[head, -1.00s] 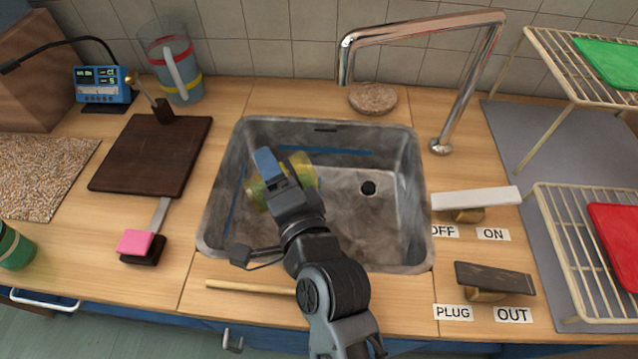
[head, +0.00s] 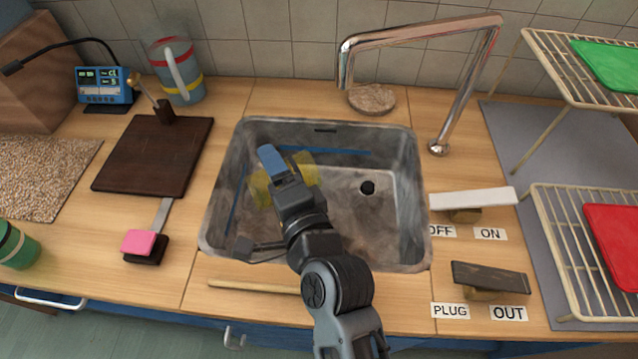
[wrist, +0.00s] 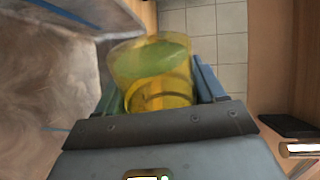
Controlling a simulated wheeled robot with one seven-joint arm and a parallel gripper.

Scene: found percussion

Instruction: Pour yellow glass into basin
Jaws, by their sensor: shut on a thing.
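The yellow glass (head: 262,190) is a see-through yellow tumbler, held tilted over the left part of the basin in the head view. My gripper (head: 275,172) is shut on it, with a blue finger across its near side. In the wrist view the yellow glass (wrist: 153,75) sits between my gripper's fingers (wrist: 160,92), and a greenish surface shows inside it. The basin (head: 330,225) is a grey metal sink with a dark drain hole and blue lines on its walls. My arm hides part of its front. I cannot tell whether liquid is leaving the glass.
A copper-coloured tap (head: 420,30) arches over the basin's back right. OFF/ON (head: 472,199) and PLUG/OUT (head: 490,278) levers stand at the right, beside a wire rack (head: 575,240). A dark board (head: 150,160) and a striped jug (head: 178,75) are at the left.

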